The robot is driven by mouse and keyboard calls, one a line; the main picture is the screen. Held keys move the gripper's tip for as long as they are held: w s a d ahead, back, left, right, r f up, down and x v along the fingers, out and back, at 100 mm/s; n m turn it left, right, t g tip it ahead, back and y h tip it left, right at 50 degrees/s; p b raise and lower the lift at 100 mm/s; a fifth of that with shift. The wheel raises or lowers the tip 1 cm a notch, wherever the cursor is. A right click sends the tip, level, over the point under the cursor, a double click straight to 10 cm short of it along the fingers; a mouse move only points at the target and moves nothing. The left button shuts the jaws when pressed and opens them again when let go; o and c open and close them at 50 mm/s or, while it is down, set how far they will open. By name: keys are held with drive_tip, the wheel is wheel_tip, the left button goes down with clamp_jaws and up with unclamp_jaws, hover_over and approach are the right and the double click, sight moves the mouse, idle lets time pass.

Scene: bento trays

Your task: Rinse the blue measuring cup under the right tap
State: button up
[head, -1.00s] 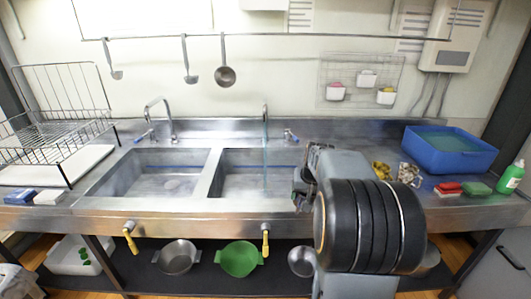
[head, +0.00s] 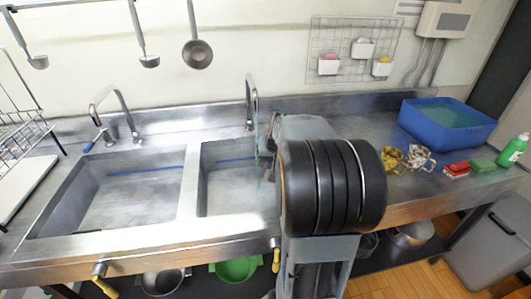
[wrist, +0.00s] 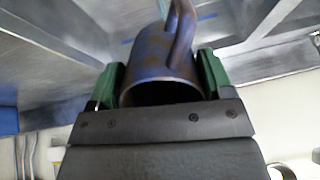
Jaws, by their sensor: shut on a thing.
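In the wrist view, a bluish-purple cup (wrist: 158,62) with a curved handle sits between the green fingertips of my gripper (wrist: 158,88), which is shut on it. Its dark opening faces the wrist camera. In the head view, my gripper (head: 268,150) is at the right sink basin (head: 228,190), close to the right tap (head: 250,98). A thin bluish stream of water (head: 256,150) falls from that tap. My arm hides the cup in the head view, so I cannot tell whether water touches it.
The left basin (head: 120,195) is empty, with its own tap (head: 112,112). Ladles (head: 197,52) hang above. A wire dish rack (head: 18,130) is at far left.

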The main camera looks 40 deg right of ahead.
drive_tip(key=w+d+f+p, duration=0.1)
drive_tip(key=w+p, duration=0.1)
drive_tip(key=w, duration=0.4)
drive_tip(key=w+d+f+p, duration=0.1)
drive_tip(key=w+d, duration=0.1)
drive_tip(key=w, duration=0.5)
drive_tip(key=shift+f+p, duration=0.35)
drive_tip(key=shift+w+d, duration=0.1)
drive_tip(key=shift+d, duration=0.05)
drive_tip(key=shift+d, duration=0.15)
idle(0.5)
drive_tip(key=shift+s+d, duration=0.2)
drive_tip(key=shift+d, duration=0.2)
drive_tip(key=shift+s+a+b, duration=0.35)
drive_tip(key=shift+s+b, duration=0.45)
drive_tip(key=shift+s, duration=0.5)
drive_tip(key=shift+s+a+b, duration=0.3)
drive_tip(key=shift+s+b, duration=0.5)
drive_tip(key=shift+s, duration=0.5)
drive_tip(key=shift+s+a+b, duration=0.35)
drive_tip(key=shift+s+b, duration=0.45)
drive_tip(key=shift+s, duration=0.5)
